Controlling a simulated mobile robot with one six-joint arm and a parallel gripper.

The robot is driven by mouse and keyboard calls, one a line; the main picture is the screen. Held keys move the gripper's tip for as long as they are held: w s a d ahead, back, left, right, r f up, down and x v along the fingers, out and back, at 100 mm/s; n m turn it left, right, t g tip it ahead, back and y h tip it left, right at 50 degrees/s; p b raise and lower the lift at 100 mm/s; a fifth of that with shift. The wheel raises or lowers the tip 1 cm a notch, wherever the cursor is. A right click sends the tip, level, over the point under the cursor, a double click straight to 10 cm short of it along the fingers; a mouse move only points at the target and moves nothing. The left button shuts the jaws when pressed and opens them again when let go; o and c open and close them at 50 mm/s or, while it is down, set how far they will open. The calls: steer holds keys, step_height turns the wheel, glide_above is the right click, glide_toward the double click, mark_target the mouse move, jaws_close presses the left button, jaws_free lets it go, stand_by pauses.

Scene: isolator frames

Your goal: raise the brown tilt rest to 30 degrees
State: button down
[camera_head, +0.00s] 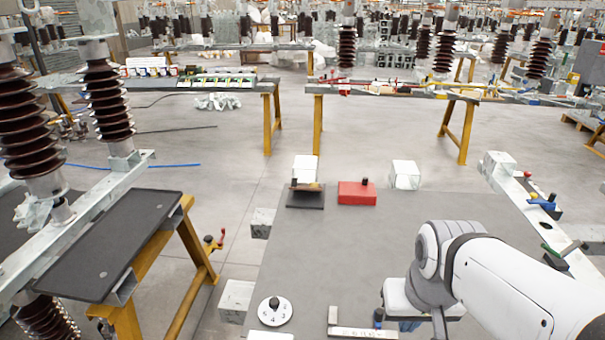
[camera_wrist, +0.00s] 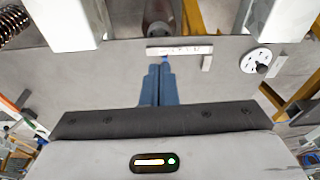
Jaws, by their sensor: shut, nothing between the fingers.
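The brown tilt rest (camera_head: 313,187) is at the far left of the grey table in the head view. Its thin brown plate appears to lie low over a dark base (camera_head: 305,200), with a small dark knob at its left end; its exact angle is too small to tell. The rest is not visible in the wrist view. My gripper (camera_wrist: 160,67) shows two blue fingers together and empty, near a pale marked scale bar (camera_wrist: 180,50). In the head view my arm mostly hides the gripper, near the table's front, well away from the rest.
A red block (camera_head: 356,194) with a black knob stands right of the rest. White blocks (camera_head: 405,175) stand along the back. A numbered white dial (camera_head: 275,311) and the scale bar (camera_head: 362,333) are at the front. The middle of the grey table (camera_head: 340,245) is clear.

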steer(key=w+d+r+n+t+h+p, duration=0.1)
steer(key=w+d+n+h, duration=0.25)
steer(key=w, duration=0.45)
steer(key=w+d+n+h, duration=0.2)
steer(key=w+n, duration=0.3)
steer(key=w, duration=0.3)
steer(key=w+a+n+t+h, duration=0.3)
steer(key=w+n, duration=0.4)
steer(key=w, duration=0.7)
steer(key=w+a+f+n+t+y, duration=0.2)
steer(key=w+a+n, duration=0.4)
steer(key=a, duration=0.3)
steer(key=w+a+f+n+t+y+p, duration=0.1)
steer(key=w+a+f+n+t+y, duration=0.2)
steer(key=w+a+f+n, duration=0.3)
steer(key=w+a+f+n+t+y+p, duration=0.1)
steer(key=w+a+f+n, duration=0.5)
steer(key=a, duration=0.6)
steer(key=shift+w+a+f+n+t+y, duration=0.15)
steer(key=shift+w+n+t+y, duration=0.1)
steer(key=shift+n+t+y, duration=0.35)
steer(key=shift+w+a+n+t+y, duration=0.15)
steer(key=shift+w+n+t+y, duration=0.15)
steer(key=shift+t, duration=0.4)
steer(key=p+x, duration=0.1)
steer(key=x, duration=0.8)
steer(key=shift+w+f+p, duration=0.15)
steer(key=shift+w+p, duration=0.15)
steer(key=shift+p, duration=0.1)
